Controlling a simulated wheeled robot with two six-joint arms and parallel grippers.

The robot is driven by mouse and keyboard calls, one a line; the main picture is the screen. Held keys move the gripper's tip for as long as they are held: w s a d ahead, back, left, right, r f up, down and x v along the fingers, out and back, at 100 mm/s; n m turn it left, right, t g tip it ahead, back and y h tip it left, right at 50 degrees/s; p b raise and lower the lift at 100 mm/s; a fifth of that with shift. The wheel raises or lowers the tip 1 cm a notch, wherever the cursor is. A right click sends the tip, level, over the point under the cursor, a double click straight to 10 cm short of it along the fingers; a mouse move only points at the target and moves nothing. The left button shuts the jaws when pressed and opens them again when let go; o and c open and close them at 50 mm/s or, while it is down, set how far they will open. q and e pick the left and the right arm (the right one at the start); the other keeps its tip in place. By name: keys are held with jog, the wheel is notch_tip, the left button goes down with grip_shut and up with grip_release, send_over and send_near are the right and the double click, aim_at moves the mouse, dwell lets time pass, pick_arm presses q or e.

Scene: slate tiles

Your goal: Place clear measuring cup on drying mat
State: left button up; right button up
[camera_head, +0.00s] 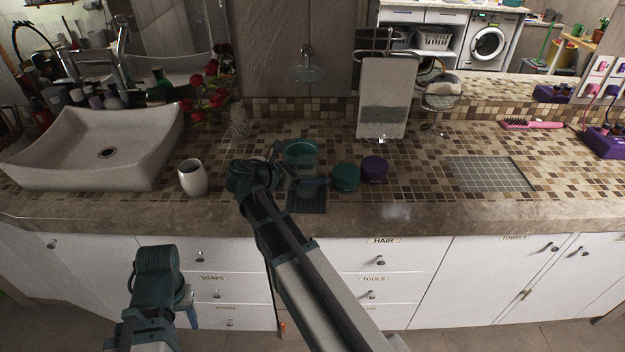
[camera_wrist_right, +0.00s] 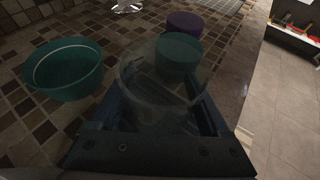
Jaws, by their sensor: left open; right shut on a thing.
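The clear measuring cup (camera_wrist_right: 150,100) is between the fingers of my right gripper (camera_wrist_right: 160,118) in the right wrist view. Its round rim faces the camera, and a teal jar shows through it. In the head view my right gripper (camera_head: 310,186) is low over the middle of the counter, pointing right; the cup is hard to make out there. A flat grey gridded panel (camera_head: 490,174), which looks like the drying mat, lies on the counter to the right, clear of objects. My left gripper (camera_head: 155,262) is open and empty in front of the drawers, below the counter edge.
A teal bowl (camera_head: 301,153) stands behind my right gripper. A teal jar (camera_head: 345,177) and a purple jar (camera_head: 374,169) stand just right of it. A white cup (camera_head: 192,177) is to the left. A towel stand (camera_head: 384,98) is at the back. Counter between jars and panel is free.

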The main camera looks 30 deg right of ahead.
jog(key=shift+r, duration=0.1)
jog(key=shift+f, duration=0.25)
jog(key=o, duration=1.6)
jog(key=shift+r, duration=0.3)
jog(key=p+v, duration=0.5)
jog(key=v, duration=0.6)
jog(key=s+a+f+m+y, duration=0.4)
jog(key=s+a+m, duration=0.1)
jog(key=a, duration=0.2)
jog(key=s+a+f+m+y, duration=0.4)
jog(key=s+a, duration=0.1)
jog(key=a, duration=0.3)
jog(key=s+a+f+m+y, duration=0.4)
jog(key=s+a+f+m, duration=0.1)
jog(key=a, duration=0.2)
jog(key=shift+s+a+m+g, duration=0.15)
jog(key=shift+s+m+g, duration=0.05)
jog(key=shift+m+g, duration=0.1)
